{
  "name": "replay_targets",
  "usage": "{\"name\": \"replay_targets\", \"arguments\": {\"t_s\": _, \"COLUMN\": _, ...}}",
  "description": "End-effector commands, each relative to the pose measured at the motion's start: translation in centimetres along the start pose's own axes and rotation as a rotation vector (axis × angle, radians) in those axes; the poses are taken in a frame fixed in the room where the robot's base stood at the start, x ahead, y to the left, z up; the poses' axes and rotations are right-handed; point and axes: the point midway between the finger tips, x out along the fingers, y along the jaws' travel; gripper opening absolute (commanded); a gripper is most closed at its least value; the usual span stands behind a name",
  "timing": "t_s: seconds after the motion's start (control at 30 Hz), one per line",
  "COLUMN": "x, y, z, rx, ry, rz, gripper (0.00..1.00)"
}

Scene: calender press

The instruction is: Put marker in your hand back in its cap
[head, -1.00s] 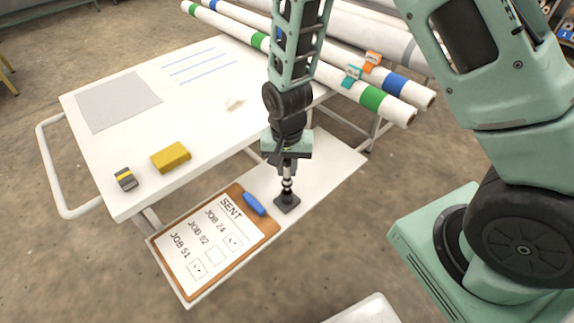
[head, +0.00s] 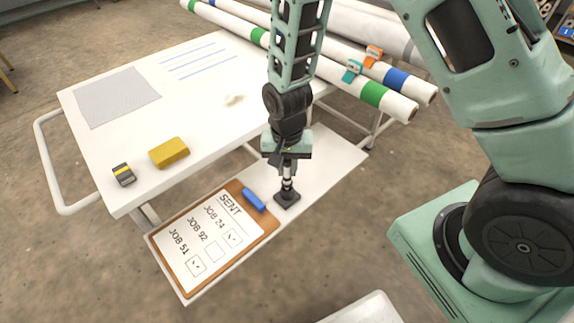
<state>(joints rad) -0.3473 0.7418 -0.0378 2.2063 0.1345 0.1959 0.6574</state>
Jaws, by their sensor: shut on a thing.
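My gripper (head: 287,166) points straight down over the lower white shelf and is shut on the marker. A short white and black upright piece (head: 287,181) shows below the jaws, in line with them. It stands over a small dark square block (head: 287,199) on the shelf, which seems to hold the cap. At this size I cannot tell where the marker ends and the cap begins, or how deep the tip sits. The jaws hide the upper part of the marker.
A clipboard (head: 180,265) with a SENT list and a blue clip (head: 254,199) lies left of the block. The white table (head: 120,135) behind carries a yellow block (head: 169,152) and a small grey-yellow item (head: 123,174). Rolls (head: 385,98) lie at the back right.

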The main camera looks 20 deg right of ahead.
Motion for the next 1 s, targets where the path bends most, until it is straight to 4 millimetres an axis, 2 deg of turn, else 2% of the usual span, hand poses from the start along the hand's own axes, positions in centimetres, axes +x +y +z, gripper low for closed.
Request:
{"name": "replay_targets", "arguments": {"t_s": 0.83, "x": 1.7, "y": 0.0, "z": 0.0, "rx": 0.000, "ry": 0.000, "rz": 0.000, "gripper": 0.00}}
{"name": "replay_targets", "arguments": {"t_s": 0.87, "x": 1.7, "y": 0.0, "z": 0.0, "rx": 0.000, "ry": 0.000, "rz": 0.000, "gripper": 0.22}}
{"name": "replay_targets", "arguments": {"t_s": 0.9, "x": 1.6, "y": 0.0, "z": 0.0, "rx": 0.000, "ry": 0.000, "rz": 0.000, "gripper": 0.34}}
{"name": "replay_targets", "arguments": {"t_s": 0.93, "x": 1.6, "y": 0.0, "z": 0.0, "rx": 0.000, "ry": 0.000, "rz": 0.000, "gripper": 0.42}}
{"name": "replay_targets", "arguments": {"t_s": 1.0, "x": 1.6, "y": 0.0, "z": 0.0, "rx": 0.000, "ry": 0.000, "rz": 0.000, "gripper": 0.45}}
